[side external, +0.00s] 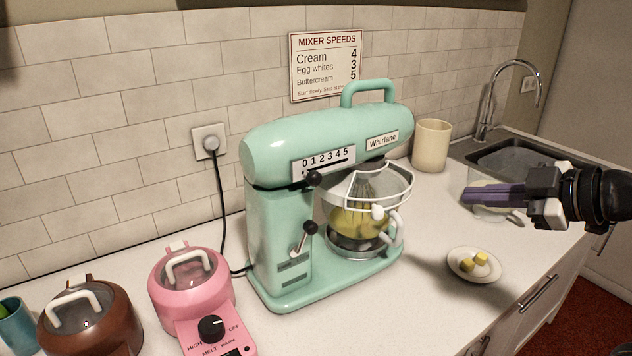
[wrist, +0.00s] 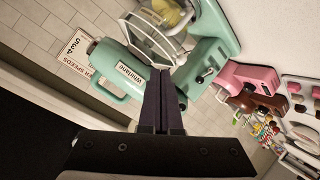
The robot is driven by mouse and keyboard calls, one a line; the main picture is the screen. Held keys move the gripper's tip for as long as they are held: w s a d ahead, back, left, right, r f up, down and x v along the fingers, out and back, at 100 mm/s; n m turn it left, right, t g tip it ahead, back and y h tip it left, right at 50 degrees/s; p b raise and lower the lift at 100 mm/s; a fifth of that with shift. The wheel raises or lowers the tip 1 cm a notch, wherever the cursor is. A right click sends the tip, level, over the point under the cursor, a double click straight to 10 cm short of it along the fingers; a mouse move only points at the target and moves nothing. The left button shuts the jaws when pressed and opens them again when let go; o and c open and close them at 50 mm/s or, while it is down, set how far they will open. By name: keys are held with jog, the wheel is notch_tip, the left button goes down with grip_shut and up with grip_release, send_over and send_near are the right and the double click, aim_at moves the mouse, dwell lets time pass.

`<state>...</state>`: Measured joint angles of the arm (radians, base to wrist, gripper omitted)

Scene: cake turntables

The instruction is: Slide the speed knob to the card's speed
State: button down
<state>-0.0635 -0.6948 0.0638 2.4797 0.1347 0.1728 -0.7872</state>
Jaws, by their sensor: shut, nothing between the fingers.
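The mint-green mixer (side external: 330,137) stands on the counter. Its speed scale (side external: 326,160) reads 0 to 5 on the side of the head. The black speed knob (side external: 314,177) sits at the low left end of the scale, but its exact mark is unclear. The card (side external: 326,66) on the wall reads Cream 4, Egg whites 3, Buttercream 5, with a small line beginning "Start slowly". The guarded bowl (side external: 358,223) holds a yellow mix around the whisk. My gripper (side external: 466,196) is shut and empty, right of the mixer and apart from it. Its fingers (wrist: 163,78) show in the wrist view.
A second black-tipped lever (side external: 304,238) is on the mixer's column. A plate with yellow cubes (side external: 474,264) and a clear bowl (side external: 490,206) stand to the right. A beige canister (side external: 431,146) is behind. Pink (side external: 192,290) and brown (side external: 88,323) pots are at left.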

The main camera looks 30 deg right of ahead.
jog(key=w+a+r+n+t+y, duration=0.1)
jog(key=w+a+r+n+t, duration=0.3)
jog(key=w+r+n, duration=0.1)
jog(key=n+y, duration=0.6)
jog(key=n, duration=0.2)
send_near(310, 175)
jog(key=s+a, duration=0.3)
jog(key=a, duration=0.2)
jog(key=w, duration=0.9)
jog(key=shift+w, duration=0.2)
jog(key=shift+a+r, duration=0.1)
